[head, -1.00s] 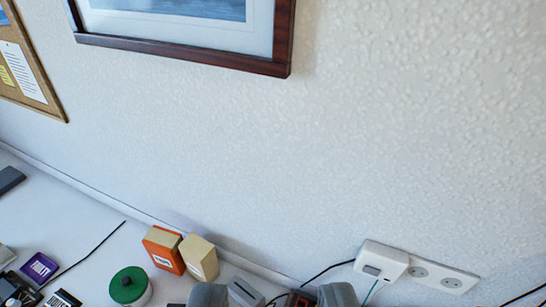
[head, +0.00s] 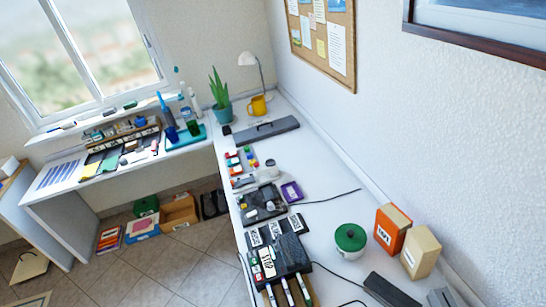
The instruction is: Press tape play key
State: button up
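No tape key is clear enough to pick out. A dark boxy device (head: 291,252) with small labels and green and red marks at its left side stands near the front of the right-hand desk; I cannot tell whether it is the tape player. Behind it lies another black device (head: 262,204) with pale parts on top, also too small to read. Small black-and-white labelled pieces (head: 275,230) lie between the two. My gripper is not visible in the head view.
The white desk (head: 335,215) runs along the wall, with a purple box (head: 291,191), green-lidded jar (head: 350,238), orange box (head: 391,228) and beige box (head: 420,252). A dark flat object (head: 390,291) lies at the front. Cables cross the desk. Tiled floor (head: 180,268) is open at left.

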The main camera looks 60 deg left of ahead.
aim_at(254, 262)
jog(key=u, duration=0.05)
jog(key=k, duration=0.35)
jog(key=u, duration=0.6)
jog(key=i, duration=0.35)
jog(key=u, duration=0.6)
